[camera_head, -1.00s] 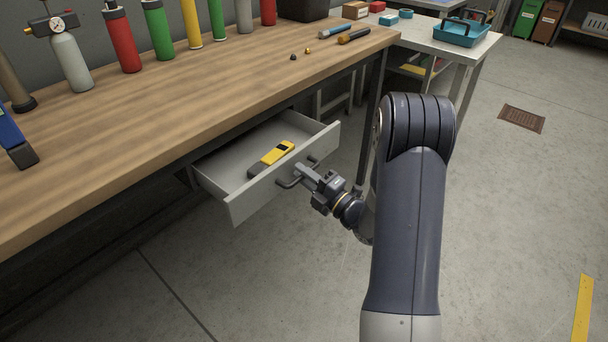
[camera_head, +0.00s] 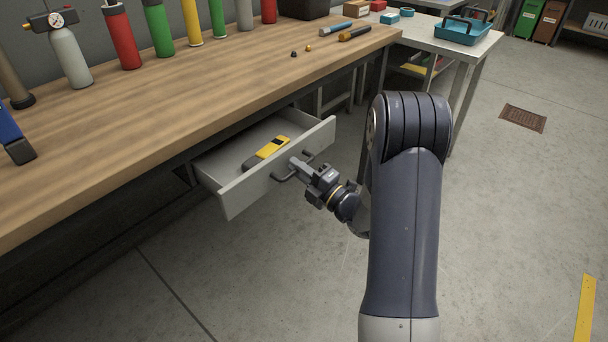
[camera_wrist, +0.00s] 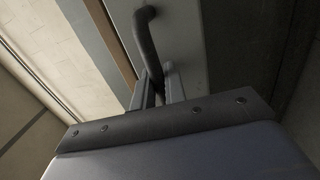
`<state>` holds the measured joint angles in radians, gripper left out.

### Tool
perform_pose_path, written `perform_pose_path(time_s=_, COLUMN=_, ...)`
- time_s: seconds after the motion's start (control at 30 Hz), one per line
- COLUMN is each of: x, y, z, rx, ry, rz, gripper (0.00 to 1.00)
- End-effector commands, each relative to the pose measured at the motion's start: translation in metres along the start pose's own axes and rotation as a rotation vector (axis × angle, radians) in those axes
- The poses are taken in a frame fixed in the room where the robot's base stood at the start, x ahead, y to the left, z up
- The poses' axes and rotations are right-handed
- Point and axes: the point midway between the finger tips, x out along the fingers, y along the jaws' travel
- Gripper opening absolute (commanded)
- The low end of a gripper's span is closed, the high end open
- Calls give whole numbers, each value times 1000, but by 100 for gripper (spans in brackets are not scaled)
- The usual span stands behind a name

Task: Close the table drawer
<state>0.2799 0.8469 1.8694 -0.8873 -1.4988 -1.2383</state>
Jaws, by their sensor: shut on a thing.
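The table drawer (camera_head: 250,188) is grey and stands partly open under the wooden workbench (camera_head: 190,110). A yellow and dark tool (camera_head: 268,151) lies inside it. The drawer's dark bar handle (camera_head: 283,177) is on its front panel. My gripper (camera_head: 298,167) is at the handle, shut on it. In the wrist view, the handle (camera_wrist: 146,40) runs down between my gripper's fingers (camera_wrist: 160,92), against the pale drawer front (camera_wrist: 185,45). The exact contact at the fingertips is partly hidden.
Several coloured cylinders, such as a red one (camera_head: 122,38), stand along the bench's back. Small tools (camera_head: 352,34) lie at its far right end. A side table (camera_head: 425,42) holds a blue tray (camera_head: 462,30).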

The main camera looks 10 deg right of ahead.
Motion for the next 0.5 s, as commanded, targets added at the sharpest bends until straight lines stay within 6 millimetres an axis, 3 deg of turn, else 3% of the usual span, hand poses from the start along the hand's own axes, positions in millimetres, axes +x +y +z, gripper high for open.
perform_pose_path(time_s=0.5, x=100, y=-24, z=-1, rx=-2, ry=3, rz=3, gripper=0)
